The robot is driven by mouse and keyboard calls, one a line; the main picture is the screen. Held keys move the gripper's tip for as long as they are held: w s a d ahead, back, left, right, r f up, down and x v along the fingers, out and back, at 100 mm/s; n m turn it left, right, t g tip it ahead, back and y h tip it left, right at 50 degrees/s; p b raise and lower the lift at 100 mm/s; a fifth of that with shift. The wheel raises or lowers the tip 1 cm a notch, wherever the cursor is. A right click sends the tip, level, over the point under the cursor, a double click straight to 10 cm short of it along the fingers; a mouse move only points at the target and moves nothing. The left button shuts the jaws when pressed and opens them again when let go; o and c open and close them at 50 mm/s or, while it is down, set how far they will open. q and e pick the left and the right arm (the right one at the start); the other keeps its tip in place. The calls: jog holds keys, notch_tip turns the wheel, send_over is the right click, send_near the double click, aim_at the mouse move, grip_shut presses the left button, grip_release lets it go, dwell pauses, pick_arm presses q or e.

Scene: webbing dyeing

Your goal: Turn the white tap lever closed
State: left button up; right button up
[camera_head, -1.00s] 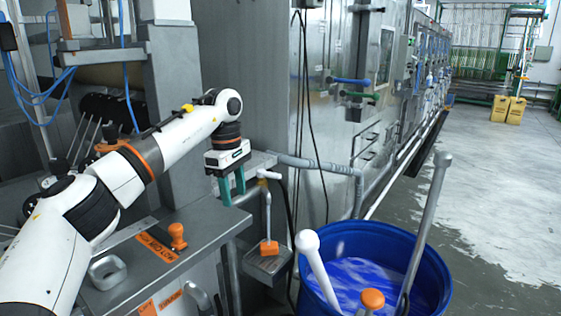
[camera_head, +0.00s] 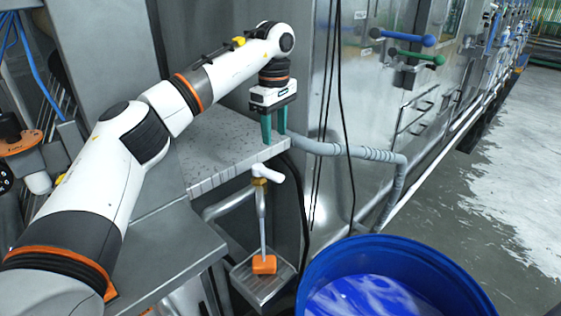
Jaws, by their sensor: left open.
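The white tap lever (camera_head: 268,173) sits on top of a brass tap body (camera_head: 259,182), on a thin upright pipe below the edge of the metal counter. The lever points to the right and slightly down. My left gripper (camera_head: 274,140) hangs with its green fingers downward, just above and slightly right of the lever. The fingers are open with a gap between them and hold nothing. From this view I cannot tell whether the fingers touch the lever; they appear apart from it. My right gripper is not in view.
A metal counter (camera_head: 220,150) lies left of the tap. An orange block (camera_head: 264,264) rests on a small metal tray (camera_head: 278,289) below. A blue barrel (camera_head: 400,250) with blue liquid stands lower right. A grey hose (camera_head: 345,150) and dark cables run behind.

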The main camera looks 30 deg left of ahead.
pick_arm(q)
send_over(274, 173)
jog(key=f, duration=0.4)
jog(key=shift+s+f+p, duration=0.2)
jog(key=shift+f+p, duration=0.1)
jog(key=shift+f, duration=0.05)
jog(key=f, duration=0.4)
jog(key=shift+w+f+p, duration=0.25)
jog(key=shift+f+p, duration=0.05)
jog(key=shift+p, duration=0.05)
jog(key=shift+f, duration=0.85)
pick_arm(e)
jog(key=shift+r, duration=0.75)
pick_arm(q)
grip_shut()
